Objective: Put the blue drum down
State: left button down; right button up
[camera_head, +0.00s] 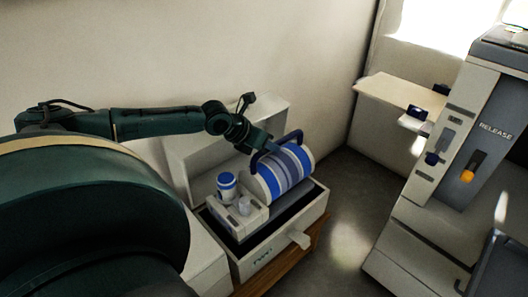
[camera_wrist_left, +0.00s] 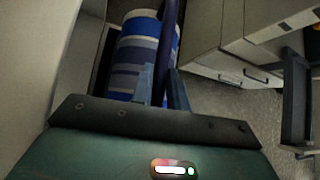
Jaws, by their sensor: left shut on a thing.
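The blue drum (camera_head: 285,175) is a cylinder with blue, white and grey stripes and a dark blue bar handle (camera_head: 299,139). It lies on its side at the back of an open white drawer (camera_head: 262,257). I cannot tell whether it rests on the drawer or hangs just above it. My left gripper (camera_head: 272,148) is shut on the handle from above. In the left wrist view the drum (camera_wrist_left: 135,62) shows beyond the fingers, with the handle (camera_wrist_left: 170,30) between them. The drum's underside is hidden. My right gripper is not in view.
A blue-and-white cup (camera_head: 227,184) and a small white item (camera_head: 244,205) stand in a white tray (camera_head: 221,214) beside the drum. A grey machine marked RELEASE (camera_head: 485,135) stands at the right. A pale shelf (camera_head: 400,90) is at the back. Floor (camera_head: 350,215) is clear between.

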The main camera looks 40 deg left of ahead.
aim_at(263, 165)
pick_arm(q)
jog(key=shift+w+f+b, duration=0.15)
jog(key=shift+f+b, duration=0.4)
jog(key=shift+f, duration=0.35)
notch_tip(263, 165, down, 7)
jog(key=b, duration=0.2)
jog(key=shift+r+b, duration=0.2)
jog(key=shift+b, duration=0.15)
jog(key=shift+f+b, duration=0.65)
jog(key=shift+f, duration=0.95)
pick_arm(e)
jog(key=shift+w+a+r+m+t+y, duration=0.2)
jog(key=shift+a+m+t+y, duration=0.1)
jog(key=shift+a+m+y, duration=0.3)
pick_arm(q)
jog(key=c, duration=1.8)
grip_release()
jog(key=shift+f, duration=0.25)
jog(key=o, duration=0.4)
jog(key=shift+o, duration=0.2)
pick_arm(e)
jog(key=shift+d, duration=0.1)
pick_arm(q)
jog(key=shift+r, duration=0.15)
